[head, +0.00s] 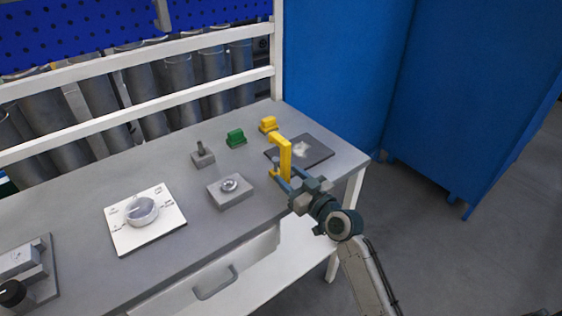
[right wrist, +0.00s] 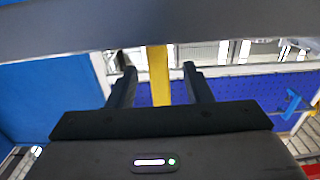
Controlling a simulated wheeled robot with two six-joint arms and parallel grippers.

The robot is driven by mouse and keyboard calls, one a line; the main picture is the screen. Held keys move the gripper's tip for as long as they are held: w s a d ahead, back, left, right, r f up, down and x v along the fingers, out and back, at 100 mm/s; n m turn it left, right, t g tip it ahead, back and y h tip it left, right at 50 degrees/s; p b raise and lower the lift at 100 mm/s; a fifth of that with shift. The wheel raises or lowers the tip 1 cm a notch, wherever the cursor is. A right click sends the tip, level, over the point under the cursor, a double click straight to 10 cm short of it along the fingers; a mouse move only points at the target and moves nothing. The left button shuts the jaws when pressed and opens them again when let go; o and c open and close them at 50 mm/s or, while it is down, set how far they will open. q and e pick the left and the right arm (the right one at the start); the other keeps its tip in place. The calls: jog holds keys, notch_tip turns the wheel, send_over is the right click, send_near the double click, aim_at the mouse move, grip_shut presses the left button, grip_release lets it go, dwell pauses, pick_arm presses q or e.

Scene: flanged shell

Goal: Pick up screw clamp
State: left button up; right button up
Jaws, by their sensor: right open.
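The yellow screw clamp (head: 285,158) stands upright at the front edge of the dark mat, towards the right end of the bench. My right gripper (head: 286,184) is open at its lower part, reaching in from the lower right. In the right wrist view the yellow bar of the clamp (right wrist: 158,75) shows between the two spread fingers (right wrist: 158,82), with a gap on each side. Its lower end is partly hidden by my gripper in the head view. My left gripper is not in view.
The dark mat (head: 316,154) lies behind the clamp. A yellow block (head: 268,125), a green block (head: 236,138), a grey block with a post (head: 202,157) and a grey block with a ring (head: 230,191) stand to the left. A white plate (head: 162,228) holds a round metal shell (head: 141,211).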

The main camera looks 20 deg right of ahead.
jog(key=p+x, duration=0.1)
jog(key=x, duration=0.4)
jog(key=shift+w+p, duration=0.2)
jog(key=shift+p, duration=0.2)
jog(key=shift+r, duration=0.15)
grip_shut()
